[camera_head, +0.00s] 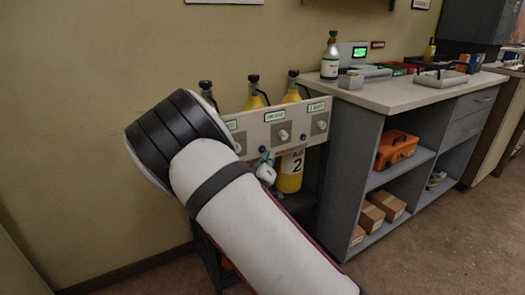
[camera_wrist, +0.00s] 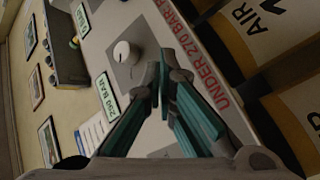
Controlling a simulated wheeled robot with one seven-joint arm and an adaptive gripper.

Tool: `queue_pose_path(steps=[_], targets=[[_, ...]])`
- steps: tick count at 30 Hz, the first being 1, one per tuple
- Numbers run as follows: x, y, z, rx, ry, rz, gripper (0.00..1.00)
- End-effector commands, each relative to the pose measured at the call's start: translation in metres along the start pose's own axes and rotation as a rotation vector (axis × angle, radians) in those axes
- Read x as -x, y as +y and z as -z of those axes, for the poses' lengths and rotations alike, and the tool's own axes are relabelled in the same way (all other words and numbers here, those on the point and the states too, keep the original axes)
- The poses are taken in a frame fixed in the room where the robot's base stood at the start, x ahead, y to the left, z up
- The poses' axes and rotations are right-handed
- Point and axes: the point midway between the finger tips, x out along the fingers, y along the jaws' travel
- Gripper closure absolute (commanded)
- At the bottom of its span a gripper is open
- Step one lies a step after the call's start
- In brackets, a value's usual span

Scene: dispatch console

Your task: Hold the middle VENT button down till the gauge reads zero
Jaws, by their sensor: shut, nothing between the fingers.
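A pale panel (camera_head: 303,113) with green-lit labels and white knobs on grey squares stands in front of yellow cylinders in the head view. The middle knob (camera_head: 283,135) and right knob (camera_head: 322,125) show; my arm covers part of the panel's left end. My gripper (camera_head: 265,157) is in front of the panel's lower edge, small and partly hidden. In the wrist view my gripper (camera_wrist: 160,62) is shut and empty, its teal fingers together beside a round white knob (camera_wrist: 122,52). I cannot tell whether the fingertips touch the panel. No VENT lettering or gauge needle is readable.
A yellow cylinder (camera_head: 290,173) marked 2 stands below the panel. To the right is a grey counter (camera_head: 385,94) with a green-capped bottle (camera_head: 330,58) and a device with a green display (camera_head: 359,52). An orange case (camera_head: 396,149) and boxes sit on its shelves.

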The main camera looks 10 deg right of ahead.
Motion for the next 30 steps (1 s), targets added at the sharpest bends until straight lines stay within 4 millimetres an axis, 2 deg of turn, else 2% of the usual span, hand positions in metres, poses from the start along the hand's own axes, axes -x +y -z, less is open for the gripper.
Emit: queue_pose_path(steps=[30], targets=[[-0.0077,-0.0054,0.0056,0.000,0.000,0.000,1.00]])
